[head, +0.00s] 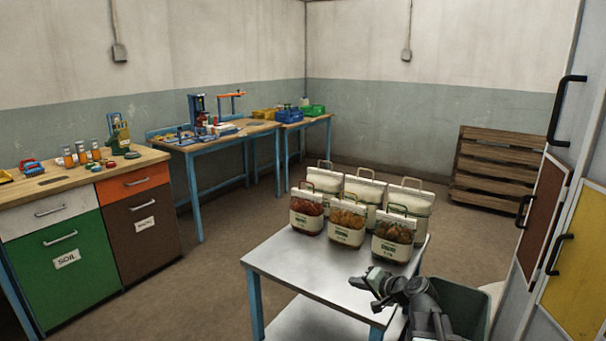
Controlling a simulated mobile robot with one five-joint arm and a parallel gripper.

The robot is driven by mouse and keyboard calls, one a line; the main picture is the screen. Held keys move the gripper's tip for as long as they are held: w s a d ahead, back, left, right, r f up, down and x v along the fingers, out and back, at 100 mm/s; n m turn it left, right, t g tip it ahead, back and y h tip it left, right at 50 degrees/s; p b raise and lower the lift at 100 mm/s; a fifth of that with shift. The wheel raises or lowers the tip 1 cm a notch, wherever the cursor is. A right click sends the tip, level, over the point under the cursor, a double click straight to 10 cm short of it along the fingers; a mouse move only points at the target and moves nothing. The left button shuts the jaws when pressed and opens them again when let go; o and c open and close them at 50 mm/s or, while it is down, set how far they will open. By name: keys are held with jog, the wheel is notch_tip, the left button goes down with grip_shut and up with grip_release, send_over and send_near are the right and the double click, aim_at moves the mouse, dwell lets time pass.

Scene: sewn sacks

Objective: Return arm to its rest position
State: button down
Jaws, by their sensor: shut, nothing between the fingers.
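My gripper (368,294) shows at the lower right in the head view, above the front right edge of the steel table (290,262). It is shut and empty, and its tips point left. My arm reaches up from the bottom edge of the picture. Several sewn sacks with handles stand upright on the table in two rows. The front row has a sack with a dark red window (307,214), one with an orange window (347,229) and one with a brown window (391,241). Paler sacks (407,205) stand behind them. My gripper is in front of the sacks, apart from them.
A dark green bin (466,305) stands right of my arm, by a cabinet with black handles (567,110). A wooden pallet (495,168) leans on the back wall. Workbenches (225,137) and drawers (60,250) line the left. The floor between them and the table is clear.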

jog(key=s+a+f+n+g+h+b, duration=0.1)
jog(key=s+a+f+n+g+b, duration=0.25)
jog(key=s+f, duration=0.4)
jog(key=s+a+f+n+g+h+b, duration=0.25)
jog(key=s+a+f, duration=0.25)
jog(key=f, duration=0.6)
jog(key=s+d+f+g+h, duration=0.2)
jog(key=s+d+g+h, duration=0.2)
jog(key=s+d, duration=0.4)
notch_tip(320, 180, up, 23)
jog(key=p, duration=2.4)
jog(key=shift+w+d+r, duration=0.15)
jog(key=shift+w+r, duration=0.05)
jog(key=shift+w, duration=0.15)
jog(key=c, duration=1.3)
grip_release()
jog(key=shift+f+y, duration=0.2)
jog(key=shift+y, duration=0.05)
jog(key=shift+c, duration=0.5)
